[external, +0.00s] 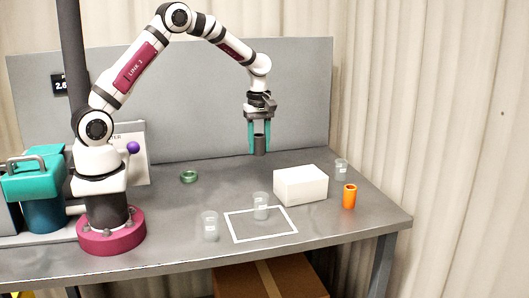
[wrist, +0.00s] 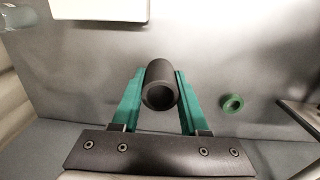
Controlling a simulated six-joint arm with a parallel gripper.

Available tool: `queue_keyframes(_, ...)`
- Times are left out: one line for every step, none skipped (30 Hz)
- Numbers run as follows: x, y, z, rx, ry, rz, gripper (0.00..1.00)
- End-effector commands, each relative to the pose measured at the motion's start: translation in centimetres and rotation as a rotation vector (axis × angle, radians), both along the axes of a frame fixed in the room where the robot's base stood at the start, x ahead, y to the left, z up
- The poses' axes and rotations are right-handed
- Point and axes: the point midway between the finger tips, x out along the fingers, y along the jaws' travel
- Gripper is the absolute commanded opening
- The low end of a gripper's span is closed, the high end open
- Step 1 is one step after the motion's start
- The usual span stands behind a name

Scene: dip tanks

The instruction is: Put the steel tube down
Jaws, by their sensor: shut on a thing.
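The steel tube (external: 260,144) is a dark grey hollow cylinder. My gripper (external: 259,145) has its two teal fingers shut on the tube and holds it upright above the table (external: 225,192), toward the back. The wrist view shows the tube (wrist: 159,86) between the fingers, with its open end facing the camera. The tube's lower end appears clear of the table in the external view.
A white square outline (external: 262,240) marks the table. A green ring (external: 189,176) lies left; table around it is bare.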

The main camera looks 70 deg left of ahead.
Motion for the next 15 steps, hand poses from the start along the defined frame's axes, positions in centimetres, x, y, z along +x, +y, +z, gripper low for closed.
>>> queue_keyframes(0.0,-0.5,0.3,0.000,-0.001,-0.001,0.00)
queue_keyframes(0.0,-0.8,0.5,0.000,0.000,-0.002,0.00)
queue_keyframes(0.0,-1.0,0.6,0.000,0.000,-0.001,0.00)
queue_keyframes(0.0,-1.1,0.6,0.000,0.001,-0.001,0.00)
queue_keyframes(0.0,-1.2,0.7,0.000,0.001,-0.001,0.00)
queue_keyframes(0.0,-1.3,0.8,0.000,0.000,-0.009,0.00)
queue_keyframes(0.0,-1.5,1.0,0.000,0.000,-0.022,0.00)
queue_keyframes(0.0,-1.7,1.3,0.000,-0.001,-0.044,0.00)
queue_keyframes(0.0,-2.3,1.9,-0.001,-0.002,-0.089,0.00)
queue_keyframes(0.0,-2.8,2.5,-0.001,-0.003,-0.133,0.00)
queue_keyframes(-0.1,-3.4,3.2,-0.001,-0.004,-0.186,0.00)
queue_keyframes(-0.2,-4.4,4.3,-0.001,-0.004,-0.274,0.00)
queue_keyframes(-0.4,-5.2,5.2,-0.001,-0.004,-0.345,0.00)
queue_keyframes(-0.6,-6.1,6.1,-0.002,-0.005,-0.424,0.00)
queue_keyframes(-1.0,-7.3,7.4,-0.001,-0.006,-0.537,0.00)
